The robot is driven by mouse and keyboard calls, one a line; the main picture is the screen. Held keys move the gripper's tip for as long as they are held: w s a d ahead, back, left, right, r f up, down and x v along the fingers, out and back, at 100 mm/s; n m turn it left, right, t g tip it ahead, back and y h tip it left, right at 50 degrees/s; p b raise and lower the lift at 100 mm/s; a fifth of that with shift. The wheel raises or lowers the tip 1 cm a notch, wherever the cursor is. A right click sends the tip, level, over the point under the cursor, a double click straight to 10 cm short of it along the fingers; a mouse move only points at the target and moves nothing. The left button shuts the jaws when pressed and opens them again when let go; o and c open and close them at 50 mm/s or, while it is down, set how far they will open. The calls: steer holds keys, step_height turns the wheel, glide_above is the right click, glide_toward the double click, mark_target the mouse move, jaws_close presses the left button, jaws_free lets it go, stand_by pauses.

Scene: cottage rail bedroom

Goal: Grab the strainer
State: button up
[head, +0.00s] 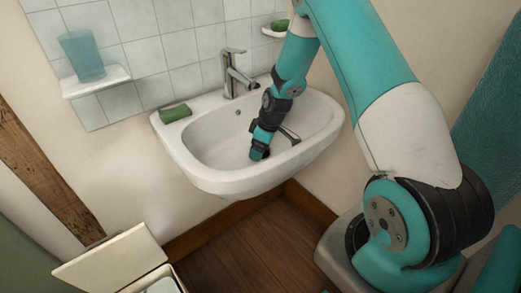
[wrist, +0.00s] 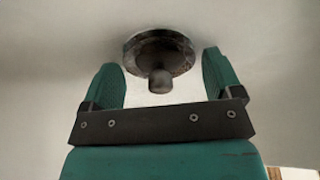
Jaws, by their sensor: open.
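The strainer (wrist: 161,55) is a dark, round, worn metal disc with a stubby knob in its middle, lying in the white basin of the sink (head: 205,150). In the wrist view it sits between the fingertips of my gripper (wrist: 160,72), towards their far ends. The two teal fingers stand apart, one on each side, with a gap to the disc and knob. In the head view my gripper (head: 259,153) points down into the basin, and the strainer does not show there; my arm likely covers it.
The sink's rim surrounds my gripper, and a chrome tap (head: 236,75) stands behind it. A green soap bar (head: 174,113) lies on the rim's left. A blue cup (head: 82,57) stands on a wall shelf. A bin with a raised lid (head: 118,262) is on the floor at lower left.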

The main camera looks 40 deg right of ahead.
steer(key=shift+c, duration=0.5)
steer(key=c, duration=0.6)
steer(key=shift+r, duration=0.15)
